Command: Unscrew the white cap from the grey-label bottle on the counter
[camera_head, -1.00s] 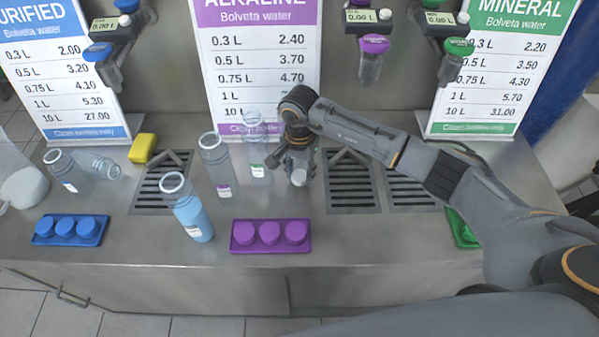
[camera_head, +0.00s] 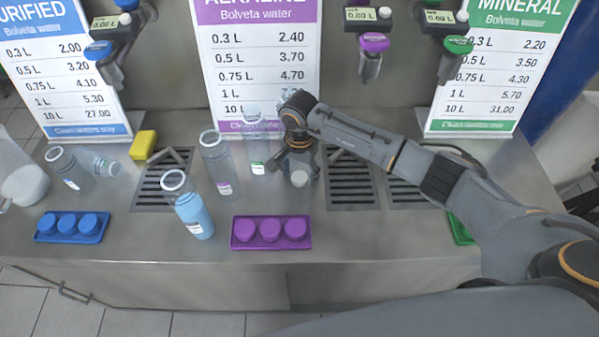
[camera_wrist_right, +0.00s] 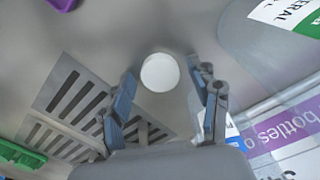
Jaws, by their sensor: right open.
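In the right wrist view the white cap (camera_wrist_right: 160,73) lies between the two separated fingers of my right gripper (camera_wrist_right: 163,84), with a gap on each side. The gripper is open and holds nothing. The body and grey label of the bottle under the cap cannot be made out; the gripper and cap cover that spot. My left gripper is not in view.
Clear bottles, one with a purple label (camera_head: 218,165) and one with a green label (camera_head: 255,145), stand left of the gripper. A blue-filled bottle (camera_head: 190,208) stands nearer the front. A purple cap tray (camera_head: 271,245) lies in front, and a drain grate (camera_head: 352,185) lies right.

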